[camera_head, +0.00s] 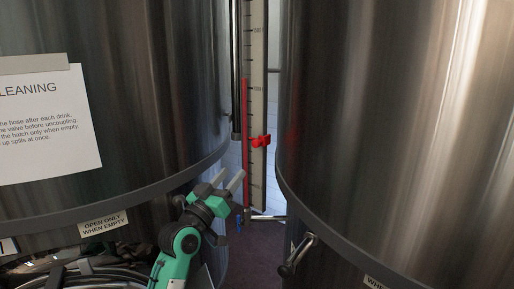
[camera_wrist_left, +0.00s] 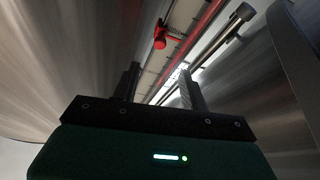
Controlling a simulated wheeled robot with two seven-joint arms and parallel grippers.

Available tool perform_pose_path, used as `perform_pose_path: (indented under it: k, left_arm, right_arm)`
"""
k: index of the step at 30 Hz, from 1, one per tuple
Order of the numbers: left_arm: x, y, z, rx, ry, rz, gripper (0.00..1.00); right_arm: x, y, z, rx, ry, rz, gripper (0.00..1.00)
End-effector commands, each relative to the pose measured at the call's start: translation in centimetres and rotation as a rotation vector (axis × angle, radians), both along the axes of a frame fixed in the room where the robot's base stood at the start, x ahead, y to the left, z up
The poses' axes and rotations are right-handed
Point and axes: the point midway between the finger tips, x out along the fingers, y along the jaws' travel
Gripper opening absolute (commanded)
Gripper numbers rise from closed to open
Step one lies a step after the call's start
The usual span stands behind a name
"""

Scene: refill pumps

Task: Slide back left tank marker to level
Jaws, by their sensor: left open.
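The red tank marker (camera_head: 261,141) sits on a pale vertical scale (camera_head: 256,100) in the gap between two steel tanks. A red level column (camera_head: 244,130) runs beside the scale, and its top is well above the marker. My left gripper (camera_head: 229,180) is open and empty, below and left of the marker, apart from it. In the left wrist view the marker (camera_wrist_left: 160,34) shows beyond the two fingers (camera_wrist_left: 158,84), up the scale. My right gripper is not in view.
The left tank (camera_head: 160,90) and right tank (camera_head: 400,120) leave only a narrow gap. A valve handle (camera_head: 297,256) sticks out at the right tank's lower edge. Hoses (camera_head: 85,275) lie at lower left. A cleaning notice (camera_head: 45,125) hangs on the left tank.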

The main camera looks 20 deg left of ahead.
Motion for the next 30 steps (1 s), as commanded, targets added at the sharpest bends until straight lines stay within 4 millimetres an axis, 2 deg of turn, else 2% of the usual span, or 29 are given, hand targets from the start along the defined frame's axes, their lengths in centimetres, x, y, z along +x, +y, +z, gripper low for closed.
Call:
perform_pose_path:
  k: [5, 15, 21, 30]
  left_arm:
    - [1.2, -0.4, 1.3, -0.001, -0.008, -0.002, 0.44]
    - [7.4, -2.1, 4.1, -0.001, -0.004, -0.002, 0.44]
    - [10.4, -2.9, 5.1, 0.000, -0.005, -0.002, 0.44]
    - [12.1, -3.4, 5.5, -0.001, -0.005, -0.001, 0.44]
  right_arm:
    - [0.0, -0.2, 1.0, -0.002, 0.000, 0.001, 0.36]
    - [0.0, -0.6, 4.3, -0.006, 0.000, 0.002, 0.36]
    - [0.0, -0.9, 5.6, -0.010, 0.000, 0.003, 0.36]
    - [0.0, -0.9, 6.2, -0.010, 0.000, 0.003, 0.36]
